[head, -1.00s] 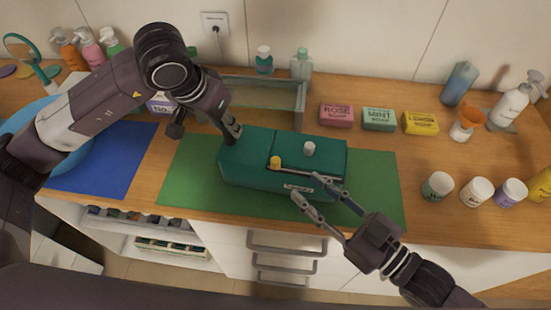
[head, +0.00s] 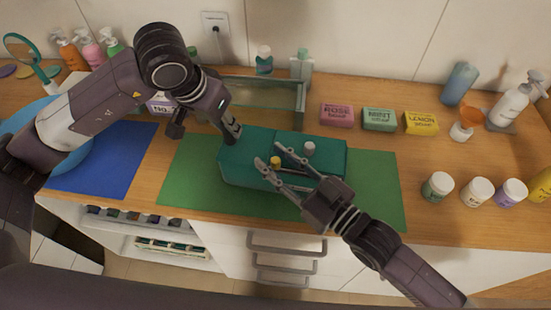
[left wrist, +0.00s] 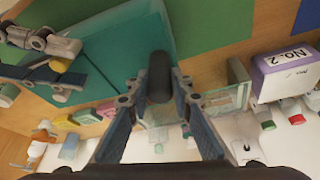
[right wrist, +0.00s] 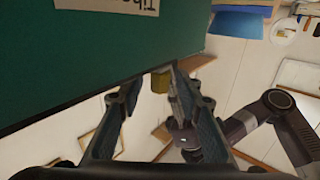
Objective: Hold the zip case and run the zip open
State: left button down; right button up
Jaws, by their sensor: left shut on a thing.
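The teal zip case (head: 320,150) lies on a green mat (head: 375,185); it also shows in the left wrist view (left wrist: 140,42) and the right wrist view (right wrist: 50,60). My left gripper (head: 232,134) is shut on a dark rounded grip piece (left wrist: 159,77) at the case's left end. A small yellow zip pull (head: 275,161) sits near the case's front edge. My right gripper (head: 270,156) is open, its fingertips on either side of the pull, which shows between them in the right wrist view (right wrist: 160,80). Contact there is unclear.
A clear-walled tray (head: 262,92) stands behind the case. Soap boxes (head: 379,119) and several jars (head: 438,186) stand to the right. A blue mat (head: 110,165) lies at left. The counter's front edge is close in front of the green mat.

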aim_at(335, 172)
jog(key=shift+c, duration=0.6)
grip_shut()
jog(key=d, duration=0.4)
jog(key=s+d, duration=0.1)
jog(key=d, duration=0.7)
jog(key=shift+s+d+f, duration=0.1)
jog(key=shift+s+d, duration=0.15)
jog(key=shift+d, duration=0.1)
jog(key=shift+o, duration=0.6)
grip_release()
